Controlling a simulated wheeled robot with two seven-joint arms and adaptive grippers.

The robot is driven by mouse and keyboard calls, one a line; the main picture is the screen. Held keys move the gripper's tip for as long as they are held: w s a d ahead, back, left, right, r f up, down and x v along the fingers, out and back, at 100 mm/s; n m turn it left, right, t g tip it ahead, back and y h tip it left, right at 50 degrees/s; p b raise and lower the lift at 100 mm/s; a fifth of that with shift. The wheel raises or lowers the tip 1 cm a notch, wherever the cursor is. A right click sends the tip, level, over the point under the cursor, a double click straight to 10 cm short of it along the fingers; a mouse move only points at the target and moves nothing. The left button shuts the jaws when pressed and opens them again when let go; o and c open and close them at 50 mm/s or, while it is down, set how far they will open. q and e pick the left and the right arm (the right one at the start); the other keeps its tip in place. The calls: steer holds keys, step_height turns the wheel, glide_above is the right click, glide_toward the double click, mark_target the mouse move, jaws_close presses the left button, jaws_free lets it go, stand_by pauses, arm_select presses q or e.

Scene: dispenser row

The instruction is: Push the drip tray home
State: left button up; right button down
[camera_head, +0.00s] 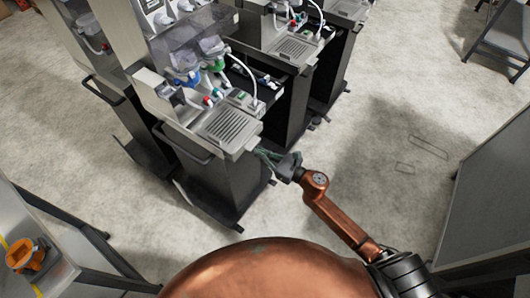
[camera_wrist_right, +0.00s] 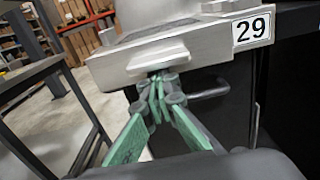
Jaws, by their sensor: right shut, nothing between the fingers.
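The drip tray (camera_head: 229,125) is a slatted metal tray at the front of the nearest dispenser, in the head view. In the right wrist view a pale metal front with a projecting lip (camera_wrist_right: 146,57) fills the upper middle. I cannot tell how far the tray stands out. My right gripper (camera_head: 262,154) is at the front right corner of the dispenser's metal deck. Its green-padded fingers are shut and empty. In the wrist view the fingertips (camera_wrist_right: 160,80) are just below or at the lip; contact is unclear. My left gripper is out of view.
The dispenser carries a label 29 (camera_wrist_right: 252,27) and a dark side handle (camera_head: 187,146). More dispensers stand behind it. A grey table with an orange object (camera_head: 27,256) is at lower left. A grey panel (camera_head: 492,190) stands at right. Floor between is clear.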

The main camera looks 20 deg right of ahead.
mark_target(247, 145)
steer(key=shift+a, duration=0.1)
steer(key=b+x, duration=0.1)
steer(key=x, duration=0.3)
steer(key=shift+w+f+b, duration=0.15)
steer(key=shift+b, duration=0.2)
steer(key=shift+a, duration=0.1)
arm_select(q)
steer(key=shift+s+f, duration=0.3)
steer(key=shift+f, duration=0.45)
arm_select(e)
steer(key=shift+a+r, duration=0.1)
steer(key=shift+r, duration=0.2)
steer(key=shift+d+f, duration=0.15)
steer(key=shift+d, duration=0.15)
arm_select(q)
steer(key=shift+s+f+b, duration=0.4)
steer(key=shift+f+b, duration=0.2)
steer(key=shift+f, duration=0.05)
arm_select(e)
steer(key=v, duration=1.4)
